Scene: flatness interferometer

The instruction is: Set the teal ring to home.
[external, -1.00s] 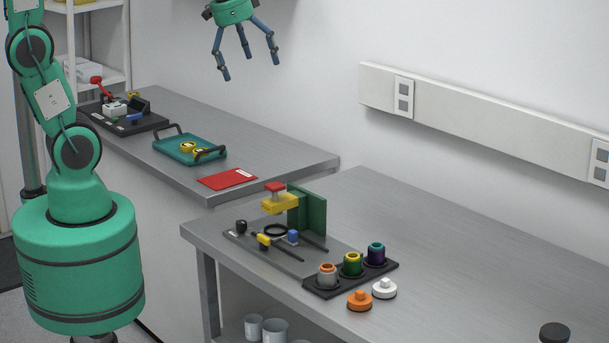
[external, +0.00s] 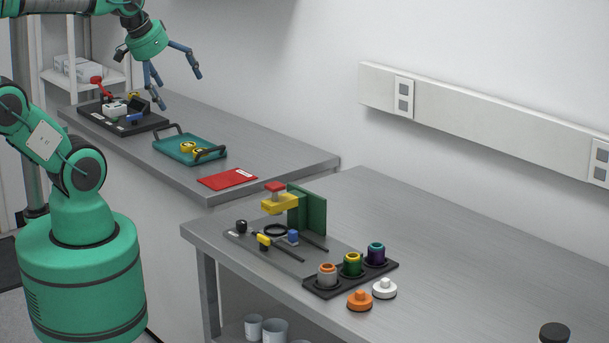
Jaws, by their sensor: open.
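A purple cylinder (external: 376,257) with a teal ring-like top (external: 376,246) stands at the right end of a black holder (external: 324,291) on the near bench. I cannot tell whether this teal part is the ring or a loose piece. In the same holder stand a green cylinder (external: 352,266) with a yellow top and a grey one (external: 327,277) with an orange top.
The near bench holds a fixture with a green upright plate (external: 307,211) and yellow arm (external: 279,206), plus orange (external: 359,301) and white (external: 384,289) knobbed caps. The far bench (external: 285,150) holds a teal tray (external: 181,150), red sheet (external: 228,179) and black tray (external: 146,127). The near bench's right is mostly clear.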

